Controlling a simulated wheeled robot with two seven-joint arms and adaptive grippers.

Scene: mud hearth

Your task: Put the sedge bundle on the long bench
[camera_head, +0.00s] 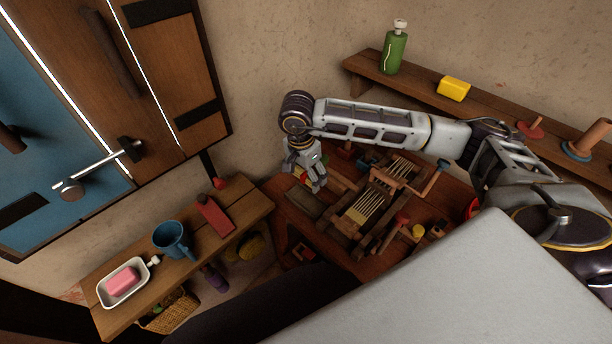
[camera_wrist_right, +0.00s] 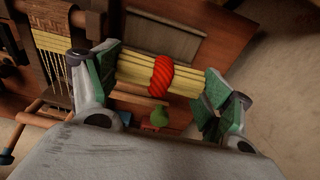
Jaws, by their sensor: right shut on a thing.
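The sedge bundle (camera_wrist_right: 135,69) is a sheaf of yellow stalks with a red binding around its middle. In the right wrist view it lies across between the green pads of my right gripper (camera_wrist_right: 162,80), which is shut on it. In the head view my right gripper (camera_head: 306,178) points down over the left part of the cluttered worktable, and the bundle is mostly hidden by the fingers. A long wooden bench (camera_head: 133,318) runs along the lower left, left of the gripper; I take it as the long bench. My left gripper is out of view.
The worktable (camera_head: 291,207) holds a small loom (camera_head: 368,207). A wall shelf (camera_head: 481,109) bears a green bottle (camera_head: 393,52) and a yellow block (camera_head: 453,89).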

